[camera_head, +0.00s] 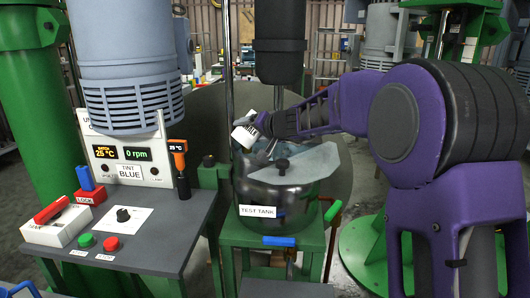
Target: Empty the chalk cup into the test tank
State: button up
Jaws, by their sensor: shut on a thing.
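The test tank (268,192) is a metallic vessel with a "TEST TANK" label. It stands on a green stand, and a pale lid-like cover with a dark knob lies over part of its top. My gripper (259,124), at the end of the purple arm, reaches in from the right. It is shut on a small white cup (243,137), which looks to be the chalk cup. The cup is tilted, above the tank's back left rim. The inside of the cup and any chalk are hidden from this view.
A dark mixer column (279,40) hangs above the tank, close to my gripper. A control bench (150,225) with a display, switches and buttons stands at left under a grey motor (122,60). Blue (279,241) and red handles sit at the tank stand.

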jog(key=shift+f+m+y, duration=0.4)
jog(key=shift+m+y, duration=0.1)
jog(key=shift+m, duration=0.3)
dwell(0.5)
jog(key=shift+r+m+y, duration=0.4)
jog(key=shift+r+m, duration=0.05)
jog(key=shift+m, duration=0.15)
dwell(0.6)
jog(key=shift+f+m+y+p, duration=0.75)
jog(key=shift+m+p, duration=0.45)
jog(key=shift+p, duration=0.4)
dwell(2.6)
jog(key=shift+d+r+m+y+b, duration=0.1)
jog(key=shift+r+m+y+b, duration=0.2)
jog(key=shift+m+b, duration=0.1)
dwell(0.9)
